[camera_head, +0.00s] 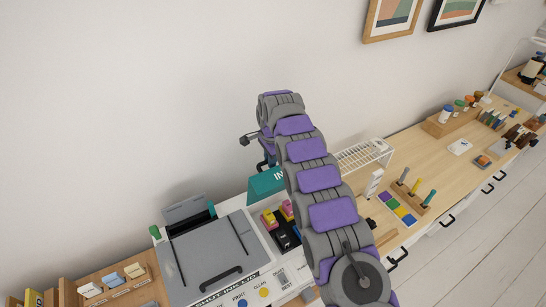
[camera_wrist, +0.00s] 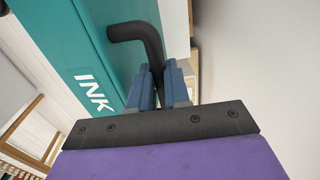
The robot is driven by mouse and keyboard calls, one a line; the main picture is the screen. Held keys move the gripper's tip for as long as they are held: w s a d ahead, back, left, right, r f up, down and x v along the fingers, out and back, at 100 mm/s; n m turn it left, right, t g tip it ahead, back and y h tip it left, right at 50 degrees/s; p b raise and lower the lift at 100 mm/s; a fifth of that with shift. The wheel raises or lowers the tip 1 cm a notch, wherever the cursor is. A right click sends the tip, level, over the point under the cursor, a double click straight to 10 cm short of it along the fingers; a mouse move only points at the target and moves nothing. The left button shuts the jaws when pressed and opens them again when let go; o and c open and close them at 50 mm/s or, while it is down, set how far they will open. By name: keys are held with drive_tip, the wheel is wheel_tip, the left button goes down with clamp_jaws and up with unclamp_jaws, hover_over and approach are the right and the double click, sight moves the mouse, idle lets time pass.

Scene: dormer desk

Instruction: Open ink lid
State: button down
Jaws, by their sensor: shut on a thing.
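The teal ink lid (camera_head: 266,185), with white lettering, stands raised at the back of the ink bay on the grey printer (camera_head: 215,255). In the wrist view the lid (camera_wrist: 75,50) fills the left side and reads INK. A bent black handle (camera_wrist: 135,31) sticks out from it. My gripper (camera_wrist: 162,82) has its blue fingers shut on the handle's straight part. In the head view my arm covers the lid's right part, and the fingers are mostly hidden. Yellow, pink and black cartridges (camera_head: 279,226) show in the uncovered bay in front of the lid.
A white wire rack (camera_head: 362,154) and a board with coloured squares and pegs (camera_head: 398,207) stand right of my arm. A wooden organiser (camera_head: 115,282) is at the lower left. The wall is close behind. The desk's right middle has free room.

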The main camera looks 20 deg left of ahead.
drive_tip(key=shift+w+a+f+p, duration=0.15)
drive_tip(key=shift+w+a+p, duration=0.7)
drive_tip(key=shift+p, duration=1)
drive_tip(key=shift+w+a, duration=0.15)
drive_tip(key=shift+a, duration=0.05)
drive_tip(key=c, duration=1.1)
unclamp_jaws()
drive_tip(key=shift+r, duration=0.25)
wheel_tip(320, 180, up, 12)
drive_tip(key=p, duration=0.8)
drive_tip(key=shift+d+f, duration=0.15)
drive_tip(key=shift+f, duration=0.05)
drive_tip(key=shift+d, duration=0.1)
